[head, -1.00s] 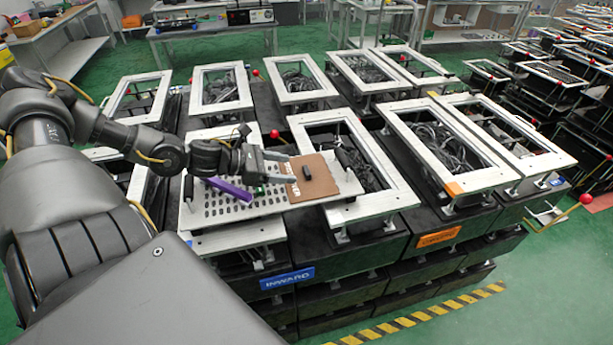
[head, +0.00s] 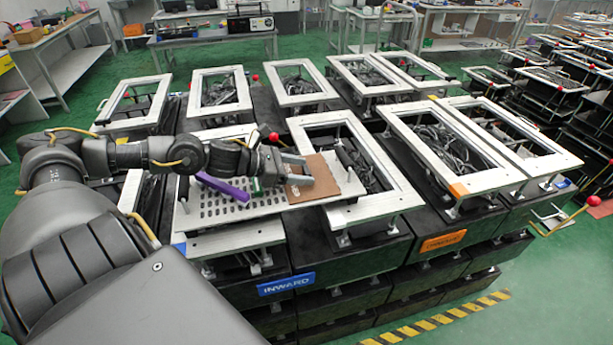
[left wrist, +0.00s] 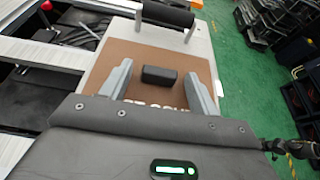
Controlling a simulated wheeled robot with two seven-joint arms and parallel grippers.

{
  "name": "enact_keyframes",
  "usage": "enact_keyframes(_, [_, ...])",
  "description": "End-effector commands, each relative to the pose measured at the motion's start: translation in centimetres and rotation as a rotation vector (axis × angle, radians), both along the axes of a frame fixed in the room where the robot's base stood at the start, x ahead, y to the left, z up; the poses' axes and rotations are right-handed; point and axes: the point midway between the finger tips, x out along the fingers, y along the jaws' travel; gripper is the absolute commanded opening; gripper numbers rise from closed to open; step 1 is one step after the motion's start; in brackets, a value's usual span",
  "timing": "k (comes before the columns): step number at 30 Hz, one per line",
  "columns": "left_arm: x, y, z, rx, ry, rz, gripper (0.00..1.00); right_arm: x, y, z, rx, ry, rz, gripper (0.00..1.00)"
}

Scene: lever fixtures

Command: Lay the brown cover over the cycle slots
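The brown cover (head: 325,165) lies flat at the right end of a light plate with several rows of slots (head: 232,207). The slots left of it are bare. In the left wrist view the brown cover (left wrist: 120,60) has a black block-shaped knob (left wrist: 158,75) and white lettering partly hidden by my gripper. My left gripper (head: 304,170) is over the cover. Its two fingers are apart, one on each side of the knob, with gaps visible between fingers and knob (left wrist: 158,79). My right gripper is not in view.
A purple bar (head: 222,188) lies angled across the slotted plate beside my left gripper. A black bar handle (left wrist: 168,14) stands at the plate's end. Several white-framed fixtures (head: 350,215) surround it, and a red-knobbed lever (head: 274,136) rises behind.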

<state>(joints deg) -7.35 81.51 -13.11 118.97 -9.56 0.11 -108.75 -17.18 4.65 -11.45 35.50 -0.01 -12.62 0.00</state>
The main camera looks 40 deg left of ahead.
Motion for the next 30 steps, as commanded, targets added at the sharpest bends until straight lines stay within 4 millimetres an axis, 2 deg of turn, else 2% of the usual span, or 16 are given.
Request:
enact_keyframes(1, [0.0,0.0,0.0,0.0,0.0,0.0,0.54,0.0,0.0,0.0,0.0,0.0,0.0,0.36])
enact_keyframes(10, [0.0,0.0,0.0,0.0,0.0,0.0,0.15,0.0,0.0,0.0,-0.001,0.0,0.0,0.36])
enact_keyframes(17, [0.0,0.0,0.1,0.0,-0.001,0.0,0.15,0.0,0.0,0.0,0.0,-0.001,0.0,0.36])
enact_keyframes(22, [0.0,0.1,1.0,0.003,-0.001,0.0,0.15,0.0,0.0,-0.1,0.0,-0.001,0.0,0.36])
enact_keyframes(26, [0.0,0.0,2.8,0.006,0.0,-0.003,0.15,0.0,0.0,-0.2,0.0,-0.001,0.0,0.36])
enact_keyframes(30, [-0.1,0.0,5.4,0.008,0.001,-0.004,0.15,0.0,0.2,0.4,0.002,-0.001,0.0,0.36])
